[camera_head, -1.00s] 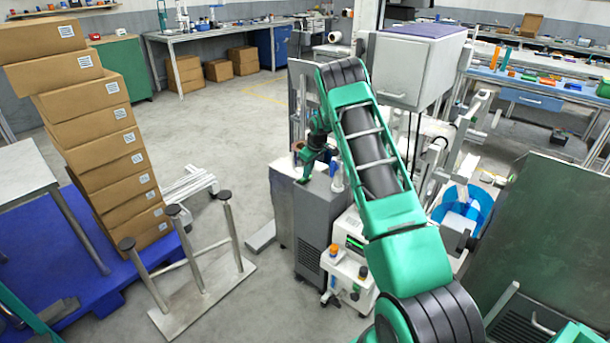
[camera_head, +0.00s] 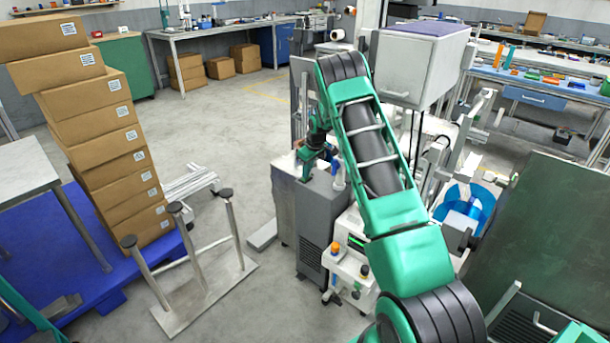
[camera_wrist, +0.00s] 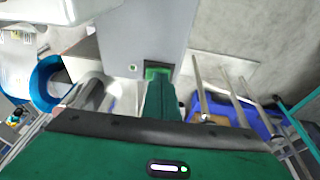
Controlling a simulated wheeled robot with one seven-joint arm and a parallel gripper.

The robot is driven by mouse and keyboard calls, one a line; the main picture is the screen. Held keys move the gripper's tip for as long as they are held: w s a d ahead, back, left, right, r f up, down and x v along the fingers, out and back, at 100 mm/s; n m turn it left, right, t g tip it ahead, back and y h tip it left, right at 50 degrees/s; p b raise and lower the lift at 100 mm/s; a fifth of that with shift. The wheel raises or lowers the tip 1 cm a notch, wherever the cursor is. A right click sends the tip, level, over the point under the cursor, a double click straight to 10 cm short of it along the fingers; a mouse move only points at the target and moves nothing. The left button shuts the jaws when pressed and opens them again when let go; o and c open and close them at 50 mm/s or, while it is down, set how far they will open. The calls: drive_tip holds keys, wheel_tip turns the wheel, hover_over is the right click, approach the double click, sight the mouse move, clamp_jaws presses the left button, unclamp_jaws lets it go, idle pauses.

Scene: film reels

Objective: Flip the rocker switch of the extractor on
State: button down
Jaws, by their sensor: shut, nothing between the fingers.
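The extractor appears to be the grey cabinet (camera_head: 318,210) in the middle of the head view. Its grey face (camera_wrist: 145,30) fills the upper middle of the wrist view. A small green patch (camera_wrist: 158,72) in a dark frame on that face looks like the rocker switch; my fingers partly cover it. My gripper (camera_wrist: 161,84) is shut and empty, with its tips right at the patch; I cannot tell whether they touch. In the head view my gripper (camera_head: 306,178) is at the cabinet's top. The switch cannot be made out there, and its position is unclear.
A white instrument cart (camera_head: 350,260) stands close right of the cabinet. A metal stand with posts (camera_head: 205,290) and stacked cartons (camera_head: 115,150) are to the left. A blue round container (camera_head: 480,205) is at right. Open floor (camera_head: 225,140) lies behind left.

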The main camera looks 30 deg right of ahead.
drive_tip(key=r, duration=0.2)
drive_tip(key=a+r, duration=0.1)
drive_tip(key=r, duration=0.1)
drive_tip(key=shift+s+r, duration=0.1)
drive_tip(key=v, duration=0.9)
drive_tip(key=shift+d, duration=0.2)
drive_tip(key=shift+s+r, duration=0.15)
drive_tip(key=shift+r, duration=0.05)
